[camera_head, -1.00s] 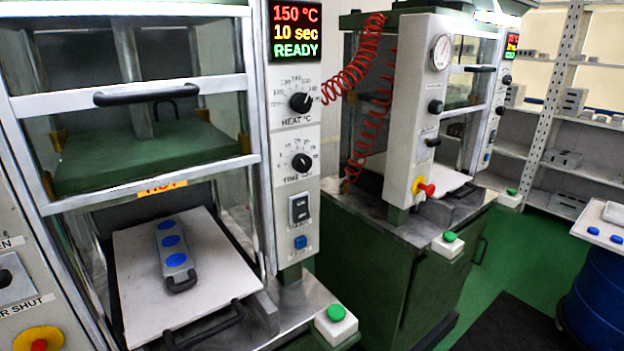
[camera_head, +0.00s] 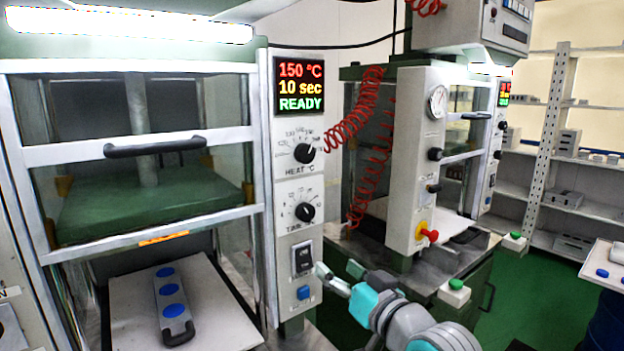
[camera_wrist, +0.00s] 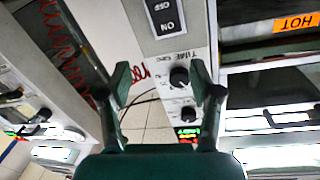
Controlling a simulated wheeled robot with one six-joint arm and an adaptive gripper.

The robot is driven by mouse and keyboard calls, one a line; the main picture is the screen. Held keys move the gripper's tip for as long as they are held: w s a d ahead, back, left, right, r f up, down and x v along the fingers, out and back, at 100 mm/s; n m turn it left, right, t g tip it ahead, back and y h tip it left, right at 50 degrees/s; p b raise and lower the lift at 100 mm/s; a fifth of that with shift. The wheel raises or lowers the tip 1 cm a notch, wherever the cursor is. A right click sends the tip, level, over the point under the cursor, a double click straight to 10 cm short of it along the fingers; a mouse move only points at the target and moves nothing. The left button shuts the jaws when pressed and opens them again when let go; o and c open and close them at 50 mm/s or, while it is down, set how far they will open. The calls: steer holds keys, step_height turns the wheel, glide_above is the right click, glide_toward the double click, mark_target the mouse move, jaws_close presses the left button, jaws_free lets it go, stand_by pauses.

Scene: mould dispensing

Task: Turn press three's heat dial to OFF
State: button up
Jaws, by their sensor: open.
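The near press's heat dial (camera_head: 305,152) is a black knob on its light control panel, below a lit display (camera_head: 300,86) reading 150 °C, 10 sec, READY. Its white mark points to the upper right; an OFF mark is too small to read. The heat dial also shows upside down in the wrist view (camera_wrist: 188,114). The time dial (camera_head: 305,212) sits below it and appears between my fingers in the wrist view (camera_wrist: 180,77). My gripper (camera_head: 338,277) is open and empty, low beside the panel's right edge, apart from both dials. I cannot see a press number.
A rocker switch (camera_head: 302,257) and a blue button (camera_head: 303,292) sit low on the panel. Red coiled hose (camera_head: 362,130) hangs behind it. A second press (camera_head: 418,165) stands at right. A mould with blue discs (camera_head: 172,305) lies on the near press's plate.

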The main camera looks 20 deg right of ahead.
step_height(320, 180, up, 11)
steer(key=n+y, duration=0.1)
steer(key=n, duration=0.2)
glide_toward(307, 153)
steer(key=shift+y, duration=0.3)
steer(key=x, duration=0.9)
steer(key=shift+d, duration=0.25)
steer(key=shift+c, duration=0.2)
steer(key=c, duration=1.1)
